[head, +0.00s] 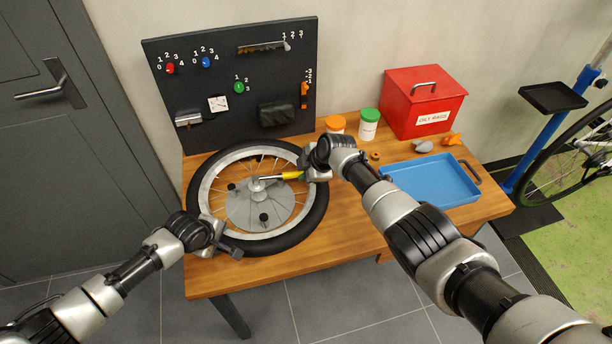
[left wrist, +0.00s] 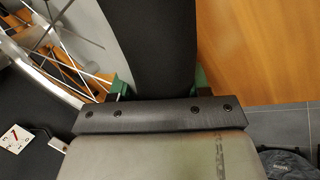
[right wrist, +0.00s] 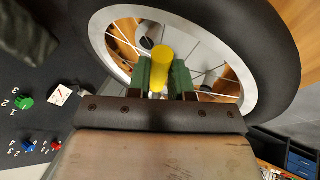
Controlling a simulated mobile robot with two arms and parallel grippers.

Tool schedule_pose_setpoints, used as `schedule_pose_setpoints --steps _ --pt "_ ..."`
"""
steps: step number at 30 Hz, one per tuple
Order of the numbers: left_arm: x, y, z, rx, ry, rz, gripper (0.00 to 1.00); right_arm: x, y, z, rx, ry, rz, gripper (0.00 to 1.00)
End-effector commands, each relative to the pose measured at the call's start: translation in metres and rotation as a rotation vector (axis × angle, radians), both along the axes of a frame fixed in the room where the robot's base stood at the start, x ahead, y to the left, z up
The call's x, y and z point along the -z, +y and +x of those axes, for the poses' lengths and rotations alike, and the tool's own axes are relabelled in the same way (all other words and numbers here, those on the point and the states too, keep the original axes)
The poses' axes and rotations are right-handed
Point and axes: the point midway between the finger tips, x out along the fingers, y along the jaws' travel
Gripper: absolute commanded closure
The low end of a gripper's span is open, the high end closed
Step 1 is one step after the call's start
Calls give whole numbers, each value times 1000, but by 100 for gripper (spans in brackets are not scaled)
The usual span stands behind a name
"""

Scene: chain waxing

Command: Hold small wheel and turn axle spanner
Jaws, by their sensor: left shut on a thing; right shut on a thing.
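The small wheel (head: 318,203) lies flat on the wooden bench, with a black tyre, silver rim, spokes and a grey disc around its hub (head: 258,187). My left gripper (head: 222,240) is shut on the tyre at the wheel's near left; the tyre (left wrist: 150,45) passes between its green-padded fingers in the left wrist view. My right gripper (head: 305,175) is shut on the yellow handle of the axle spanner (head: 291,175), which reaches to the hub. In the right wrist view the yellow handle (right wrist: 161,68) sits between the green fingers. The spanner's head is too small to judge its seating.
A black tool board (head: 235,110) stands behind the wheel. A blue tray (head: 432,182), a red box (head: 422,100), an orange-lidded jar (head: 335,124) and a green-lidded jar (head: 369,125) are to the right. The bench's front strip (head: 300,268) is clear.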

Motion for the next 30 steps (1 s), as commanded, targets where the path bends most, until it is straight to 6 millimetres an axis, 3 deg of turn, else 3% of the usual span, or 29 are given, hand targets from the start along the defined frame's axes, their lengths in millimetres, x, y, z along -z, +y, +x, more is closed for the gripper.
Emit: schedule_pose_setpoints --steps 21,22,24,27,30 --pt "0 5 1 -11 1 5 100 -1 -1 7 -55 -6 -2 100" --pt "0 5 1 -11 1 5 100 -1 -1 7 -55 -6 -2 76" --pt "0 5 1 -11 2 6 100 -1 -1 7 -55 -6 -1 66" --pt "0 5 1 -12 3 5 100 -1 0 6 -55 -6 -1 54" --pt "0 5 1 -12 3 5 100 -1 0 6 -56 -5 0 54"
